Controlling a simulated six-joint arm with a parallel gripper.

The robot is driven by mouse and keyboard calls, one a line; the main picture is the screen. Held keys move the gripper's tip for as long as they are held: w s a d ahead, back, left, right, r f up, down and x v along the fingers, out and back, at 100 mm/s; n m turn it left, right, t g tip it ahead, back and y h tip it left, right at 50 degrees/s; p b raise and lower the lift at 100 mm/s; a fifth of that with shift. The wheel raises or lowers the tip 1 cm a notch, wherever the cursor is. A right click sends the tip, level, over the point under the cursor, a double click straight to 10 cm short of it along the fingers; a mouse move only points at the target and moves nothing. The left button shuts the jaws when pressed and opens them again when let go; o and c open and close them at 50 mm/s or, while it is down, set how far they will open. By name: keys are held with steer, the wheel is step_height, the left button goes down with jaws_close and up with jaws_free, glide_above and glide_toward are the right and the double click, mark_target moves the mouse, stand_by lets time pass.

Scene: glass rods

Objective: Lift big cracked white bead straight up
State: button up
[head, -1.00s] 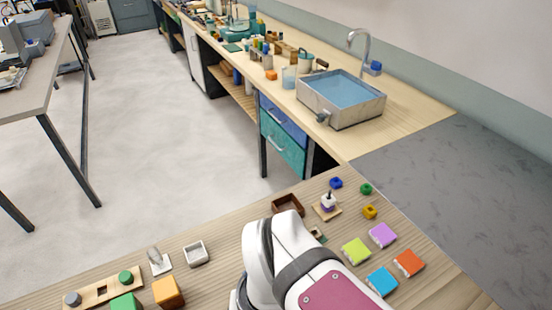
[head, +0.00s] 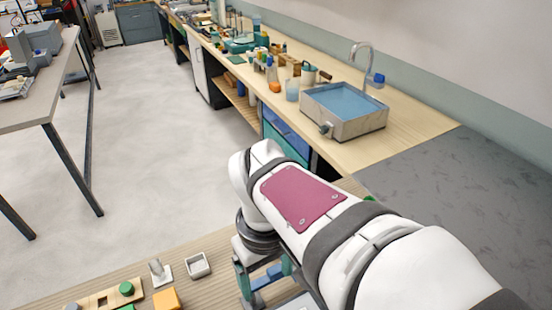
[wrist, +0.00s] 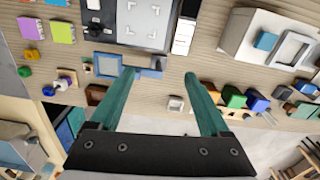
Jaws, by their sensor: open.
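In the wrist view, a small peg stand (wrist: 70,84) at the left carries a whitish bead (wrist: 63,82) with purple beside it. The bead is too small there to show any crack. In the head view my arm hides the stand and bead. My gripper (wrist: 160,76) is open and empty, its two teal fingers spread above the worktop, well to the right of the stand in the wrist view. In the head view my gripper (head: 264,277) shows low under my arm, near the small white box.
A small white box (wrist: 176,103) and several coloured blocks lie right. A sink (head: 343,110) stands farther back.

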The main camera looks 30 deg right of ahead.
steer(key=w+d+f+n+h, duration=0.2)
steer(key=w+d+f+n, duration=0.1)
steer(key=w+d+n, duration=0.75)
steer(key=w+d+f+n+h, duration=0.25)
steer(key=w+d+n, duration=0.5)
steer(key=d, duration=0.55)
steer(key=shift+m, duration=0.4)
steer(key=x, duration=1.5)
steer(key=shift+w+d+f, duration=0.2)
steer(key=shift+d, duration=0.05)
jaws_close()
step_height(320, 180, up, 10)
